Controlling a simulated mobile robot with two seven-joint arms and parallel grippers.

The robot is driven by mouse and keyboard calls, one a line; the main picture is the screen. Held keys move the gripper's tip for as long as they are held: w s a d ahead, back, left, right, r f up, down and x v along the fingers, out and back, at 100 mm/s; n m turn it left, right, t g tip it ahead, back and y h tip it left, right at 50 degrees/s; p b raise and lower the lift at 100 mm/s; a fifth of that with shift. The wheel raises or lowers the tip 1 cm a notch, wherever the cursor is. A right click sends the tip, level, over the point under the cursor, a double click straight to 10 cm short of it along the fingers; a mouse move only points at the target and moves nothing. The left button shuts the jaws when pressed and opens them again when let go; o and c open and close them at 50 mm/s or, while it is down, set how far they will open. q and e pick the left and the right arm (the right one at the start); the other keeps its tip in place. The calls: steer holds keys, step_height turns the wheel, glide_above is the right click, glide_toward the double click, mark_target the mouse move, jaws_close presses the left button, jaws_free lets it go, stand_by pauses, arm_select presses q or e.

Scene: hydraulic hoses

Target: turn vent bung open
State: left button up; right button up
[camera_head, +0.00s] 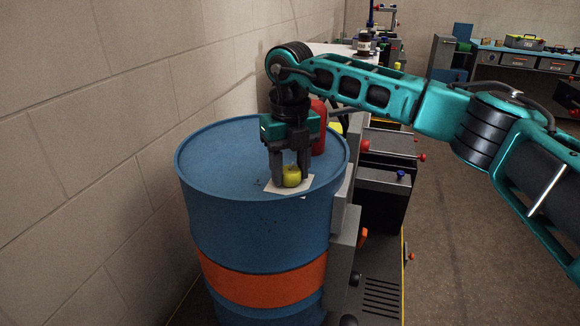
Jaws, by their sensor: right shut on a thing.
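A blue drum (220,157) with an orange band stands upright at the left of the head view. On its top, near the front right, sits a small yellow-green vent bung (292,177) beside a pale square label (273,188). My right gripper (291,178) points straight down over the drum top, with its two dark fingers on either side of the bung and shut on it. The finger nearer the camera's left partly covers the bung's edge. I cannot tell how far the bung is turned. My left gripper is not in view.
A red object (319,127) stands behind my right gripper at the drum's far edge. A brick wall (90,120) runs close along the drum's left. The floor farther right is clear.

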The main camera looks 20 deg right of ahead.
mark_target(290, 170)
steer(key=shift+m, duration=0.4)
steer(key=o, duration=1.1)
steer(key=shift+c, duration=0.2)
step_height(290, 170, up, 13)
